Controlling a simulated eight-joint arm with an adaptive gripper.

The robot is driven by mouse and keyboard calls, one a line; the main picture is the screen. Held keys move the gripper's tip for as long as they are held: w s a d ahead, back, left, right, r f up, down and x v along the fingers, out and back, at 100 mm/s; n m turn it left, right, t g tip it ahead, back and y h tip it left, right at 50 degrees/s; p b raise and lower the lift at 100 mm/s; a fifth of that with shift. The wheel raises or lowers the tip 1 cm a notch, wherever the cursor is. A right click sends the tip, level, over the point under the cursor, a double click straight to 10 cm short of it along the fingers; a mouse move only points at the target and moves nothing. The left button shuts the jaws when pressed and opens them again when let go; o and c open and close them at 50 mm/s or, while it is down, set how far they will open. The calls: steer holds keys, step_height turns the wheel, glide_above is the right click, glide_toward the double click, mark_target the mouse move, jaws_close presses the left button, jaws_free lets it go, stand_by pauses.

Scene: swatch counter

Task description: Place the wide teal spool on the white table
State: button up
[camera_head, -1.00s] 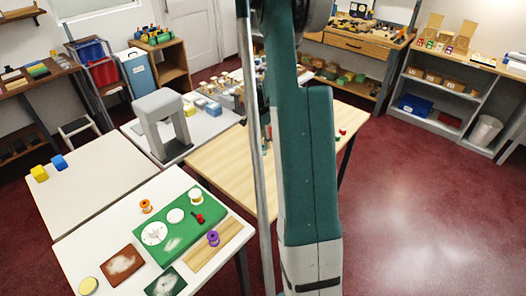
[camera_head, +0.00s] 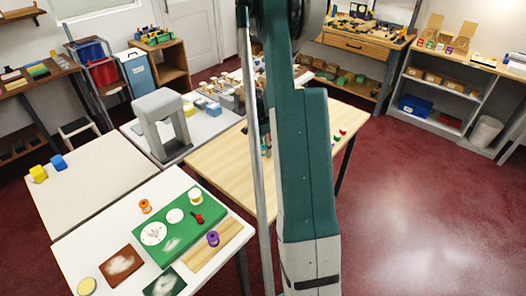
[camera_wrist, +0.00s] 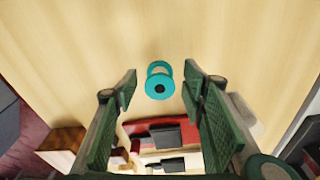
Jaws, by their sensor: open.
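The teal spool (camera_wrist: 159,82) stands on the pale wooden table (camera_wrist: 70,40) in the wrist view, its round flange and dark centre hole showing. My gripper (camera_wrist: 160,72) is open, with one green finger on each side of the spool and a gap on both sides. It holds nothing. In the head view my arm covers much of the wooden table (camera_head: 222,160), and I cannot make out the spool there. The white table (camera_head: 75,245) is at the front left of the head view.
The white table bears a green mat (camera_head: 178,215), an orange spool (camera_head: 145,206), a purple spool (camera_head: 212,239) and a brown mat (camera_head: 121,264).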

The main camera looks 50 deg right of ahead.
mark_target(263, 147)
steer(key=c, duration=0.9)
steer(key=shift+r+p, duration=0.6)
steer(key=shift+r, duration=4.4)
